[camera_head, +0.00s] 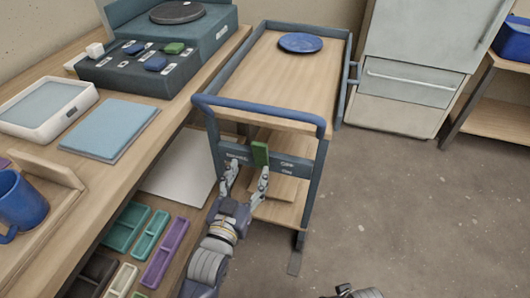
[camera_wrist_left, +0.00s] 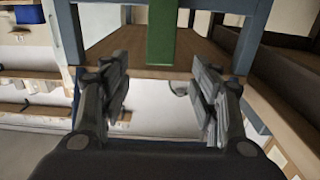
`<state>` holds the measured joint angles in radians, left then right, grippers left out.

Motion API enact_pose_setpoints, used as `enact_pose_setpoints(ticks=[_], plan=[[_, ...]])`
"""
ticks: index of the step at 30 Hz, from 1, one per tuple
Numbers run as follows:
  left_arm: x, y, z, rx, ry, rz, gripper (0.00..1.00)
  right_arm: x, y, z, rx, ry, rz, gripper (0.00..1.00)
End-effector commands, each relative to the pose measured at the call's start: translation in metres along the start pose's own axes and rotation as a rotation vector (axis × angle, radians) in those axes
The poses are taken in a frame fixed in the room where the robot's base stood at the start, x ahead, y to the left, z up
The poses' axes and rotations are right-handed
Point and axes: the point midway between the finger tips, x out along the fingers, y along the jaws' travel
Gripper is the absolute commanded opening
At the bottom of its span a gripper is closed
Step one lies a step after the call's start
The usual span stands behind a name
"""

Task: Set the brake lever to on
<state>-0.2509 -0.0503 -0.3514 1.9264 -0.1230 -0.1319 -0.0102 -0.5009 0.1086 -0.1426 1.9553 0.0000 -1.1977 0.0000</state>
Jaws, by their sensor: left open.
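The green brake lever (camera_head: 260,153) sits on the dark blue front panel of the cart (camera_head: 322,120), standing roughly upright. White lettering on the panel is too small to read surely. My left gripper (camera_head: 247,178) is open and empty just in front of the panel, its fingers apart and a little below the lever. In the left wrist view the lever (camera_wrist_left: 161,35) shows ahead, in line with the gap of the open gripper (camera_wrist_left: 161,85); no finger visibly touches it. A dark piece of my right arm shows at the bottom edge; its fingers cannot be made out.
A blue round plate (camera_head: 300,42) lies on the cart's top. The workbench at left carries a control box (camera_head: 140,72), a blue pad (camera_head: 110,128) and a blue mug (camera_head: 20,200). Trays lie below it. The floor (camera_head: 420,200) right of the cart is clear.

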Motion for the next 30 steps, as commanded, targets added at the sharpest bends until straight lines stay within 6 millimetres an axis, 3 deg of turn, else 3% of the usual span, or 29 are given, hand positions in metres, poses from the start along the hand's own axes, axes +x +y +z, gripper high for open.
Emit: enact_pose_setpoints(ticks=[15,21,30], plan=[[0.082,0.000,0.001,0.000,-0.001,0.001,0.57,-0.044,0.003,-0.014,0.004,0.028,0.005,0.38],[0.098,0.000,0.001,-0.001,-0.002,0.001,0.57,-0.056,0.003,-0.015,0.005,0.031,0.005,0.38],[0.101,0.000,0.001,-0.001,-0.003,0.001,0.57,-0.059,0.003,-0.016,0.005,0.032,0.006,0.38]])
